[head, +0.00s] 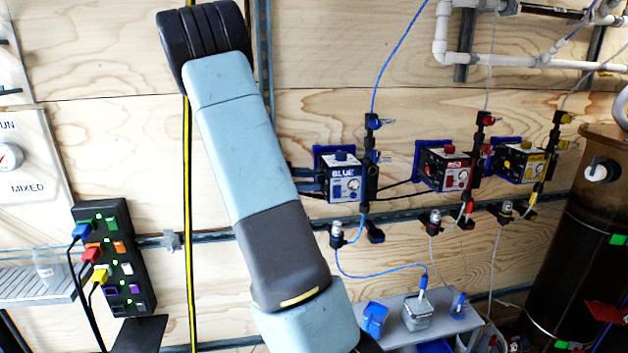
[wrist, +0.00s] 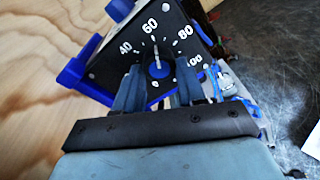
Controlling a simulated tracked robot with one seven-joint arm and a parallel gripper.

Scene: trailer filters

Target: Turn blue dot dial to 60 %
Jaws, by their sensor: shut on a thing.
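The fingers hide part of the lower scale. In the head view, my arm crosses the middle and my gripper is not visible. I cannot tell which device there bears this dial.
In the head view, a box marked BLUE (head: 343,180), a red-marked box (head: 446,169) and a yellow-marked box (head: 519,162) hang on the plywood wall. A grey shelf (head: 400,333) is low down. A power strip (head: 115,255) stands left.

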